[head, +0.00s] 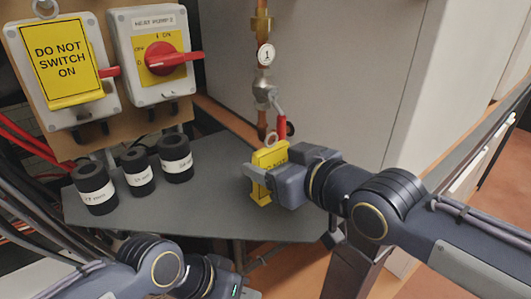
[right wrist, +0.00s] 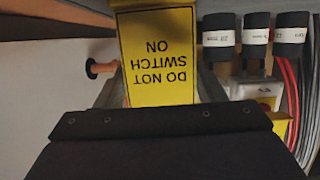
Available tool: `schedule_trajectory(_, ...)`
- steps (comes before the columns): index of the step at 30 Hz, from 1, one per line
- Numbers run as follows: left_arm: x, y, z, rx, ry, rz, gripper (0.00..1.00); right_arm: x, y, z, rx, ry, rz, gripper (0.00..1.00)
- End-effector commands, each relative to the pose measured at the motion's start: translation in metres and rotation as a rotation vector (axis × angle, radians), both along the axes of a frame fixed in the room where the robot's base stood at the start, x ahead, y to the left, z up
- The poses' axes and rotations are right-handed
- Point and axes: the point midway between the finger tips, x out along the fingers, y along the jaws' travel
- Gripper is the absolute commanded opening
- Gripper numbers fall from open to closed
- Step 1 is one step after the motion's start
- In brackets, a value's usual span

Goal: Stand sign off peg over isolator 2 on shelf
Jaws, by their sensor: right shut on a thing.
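A yellow sign (head: 271,156) is held upright by my right gripper (head: 257,178) over the right part of the grey shelf (head: 215,205). In the right wrist view the sign (right wrist: 158,50) reads DO NOT SWITCH ON, upside down, between the fingers. I cannot tell whether its lower edge touches the shelf. The isolator labelled heat pump 2 (head: 153,80) has a red handle on a yellow plate and no sign over it. The peg above it is not clearly in view. My left gripper (head: 238,291) is low at the bottom edge, its fingers not clear.
Another DO NOT SWITCH ON sign (head: 63,60) covers the left isolator (head: 105,95). Three black labelled cylinders (head: 137,172) stand on the shelf's left part. A copper pipe with a red-handled valve (head: 281,126) rises behind the held sign. The shelf's middle is clear.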

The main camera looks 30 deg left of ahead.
Motion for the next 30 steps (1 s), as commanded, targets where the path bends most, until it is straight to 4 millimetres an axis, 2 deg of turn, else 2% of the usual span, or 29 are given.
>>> schedule_trajectory(8, 0.000, 0.000, -0.004, 0.000, 0.000, 0.000, 0.36, 0.000, -0.001, -0.005, -0.003, 0.002, -0.001, 0.45)
schedule_trajectory(9, 0.000, 0.000, -0.004, 0.000, 0.000, 0.000, 0.36, 0.000, -0.001, -0.004, -0.003, 0.002, -0.001, 0.66)
schedule_trajectory(14, 0.000, 0.000, -0.003, 0.000, 0.000, 0.000, 0.36, 0.000, -0.001, -0.004, -0.003, 0.003, -0.002, 0.85)
schedule_trajectory(24, 0.000, 0.000, 0.002, 0.000, 0.000, 0.000, 0.36, 0.000, -0.001, 0.002, -0.003, 0.002, -0.001, 0.85)
schedule_trajectory(30, 0.000, 0.000, -0.005, 0.000, 0.000, 0.000, 0.36, -0.006, -0.023, 0.005, 0.000, 0.002, -0.007, 0.85)
